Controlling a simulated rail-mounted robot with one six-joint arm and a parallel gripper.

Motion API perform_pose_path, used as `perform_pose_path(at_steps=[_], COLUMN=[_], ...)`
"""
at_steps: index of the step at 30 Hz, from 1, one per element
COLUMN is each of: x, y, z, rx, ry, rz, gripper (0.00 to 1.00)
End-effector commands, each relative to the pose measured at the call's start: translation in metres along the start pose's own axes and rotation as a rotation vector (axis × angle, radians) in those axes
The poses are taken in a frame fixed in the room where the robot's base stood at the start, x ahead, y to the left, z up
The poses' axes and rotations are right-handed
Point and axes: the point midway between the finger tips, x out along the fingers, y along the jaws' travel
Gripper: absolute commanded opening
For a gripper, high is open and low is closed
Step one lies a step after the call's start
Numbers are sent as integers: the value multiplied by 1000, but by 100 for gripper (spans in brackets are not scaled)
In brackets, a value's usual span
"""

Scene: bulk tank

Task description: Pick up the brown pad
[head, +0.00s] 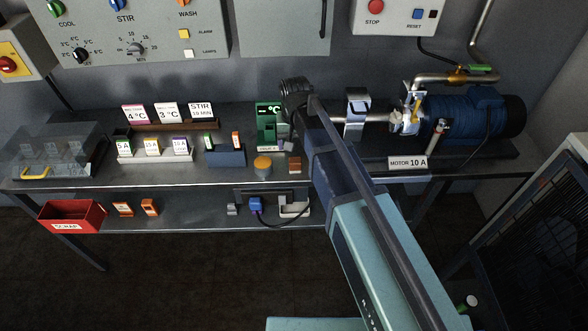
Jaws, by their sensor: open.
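A small brown block (295,164), which looks like the brown pad, sits near the front edge of the bench, just left of my arm. My gripper (287,143) hangs below the dark wrist at the far end of my arm, close behind and above the brown block. It is small and dark here, partly hidden by my arm, and appears open and apart from the block. I cannot see anything held in it.
An orange dome button (263,165) stands left of the block, with a green display unit (267,118) behind. A blue fuse holder (225,156) is further left. The motor (465,118) and pump fill the right. A red scrap bin (70,215) sits lower left.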

Motion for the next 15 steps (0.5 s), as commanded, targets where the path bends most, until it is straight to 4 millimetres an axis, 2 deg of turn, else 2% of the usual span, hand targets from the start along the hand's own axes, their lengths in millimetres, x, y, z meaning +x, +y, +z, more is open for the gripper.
perform_pose_path(at_steps=[1, 5, 7, 11, 15], x=[18, 47, 53, 51, 73], y=[0, 0, 1, 1, 1], z=[0, 0, 0, 0, -1], rx=[0, 0, 0, 0, 0], ry=[0, 0, 0, 0, 0], rz=[0, 0, 0, 0, 0], gripper=[72, 72, 72, 72, 72])
